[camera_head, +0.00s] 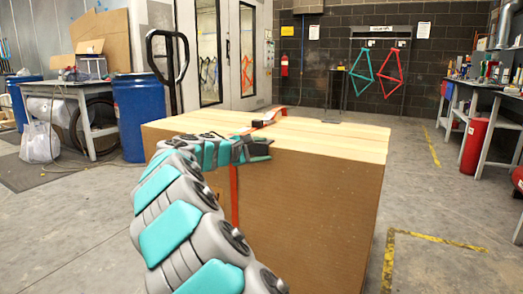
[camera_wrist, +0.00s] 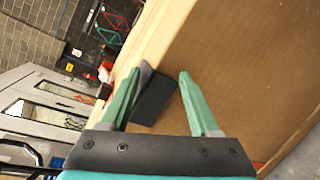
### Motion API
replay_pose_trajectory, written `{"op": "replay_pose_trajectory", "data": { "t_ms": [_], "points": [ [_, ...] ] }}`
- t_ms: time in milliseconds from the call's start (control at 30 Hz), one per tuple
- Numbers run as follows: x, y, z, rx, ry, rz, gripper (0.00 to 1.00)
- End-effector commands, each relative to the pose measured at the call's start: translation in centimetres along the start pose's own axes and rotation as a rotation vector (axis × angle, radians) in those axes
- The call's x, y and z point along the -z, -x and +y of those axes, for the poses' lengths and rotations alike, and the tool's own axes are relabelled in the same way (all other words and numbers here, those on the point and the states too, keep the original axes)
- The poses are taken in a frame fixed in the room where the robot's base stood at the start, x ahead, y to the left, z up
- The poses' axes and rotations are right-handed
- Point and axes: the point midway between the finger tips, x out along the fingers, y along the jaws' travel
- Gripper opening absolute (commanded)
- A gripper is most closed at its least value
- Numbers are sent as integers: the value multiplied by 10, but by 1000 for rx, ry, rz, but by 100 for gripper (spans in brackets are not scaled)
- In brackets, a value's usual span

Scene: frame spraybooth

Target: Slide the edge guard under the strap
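The orange strap (camera_head: 234,195) runs over the pale top of a large brown box (camera_head: 310,215) and down its near side. A dark buckle-like piece (camera_head: 257,123) sits on the strap on top. My gripper (camera_head: 262,150) is at the box's near top edge, just right of the strap. In the wrist view its two green fingers (camera_wrist: 160,74) stand apart with the black edge guard (camera_wrist: 153,102) between them. The guard looks bent and sits beside the box edge, not under the strap. Its contact with the box cannot be told.
A blue barrel (camera_head: 140,115) and a pallet-jack handle (camera_head: 168,60) stand behind at left. A workbench and red cylinder (camera_head: 475,145) are at right. The floor right of the box is clear.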

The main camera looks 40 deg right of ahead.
Motion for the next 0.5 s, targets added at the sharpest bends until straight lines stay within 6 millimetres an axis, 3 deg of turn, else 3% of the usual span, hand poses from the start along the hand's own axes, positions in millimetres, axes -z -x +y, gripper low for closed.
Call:
{"op": "replay_pose_trajectory", "data": {
  "t_ms": [67, 500],
  "points": [
    [0, 0, 0, 0, 0, 0, 52],
    [1, 0, -2, 3, 0, 1, 3]
  ]
}}
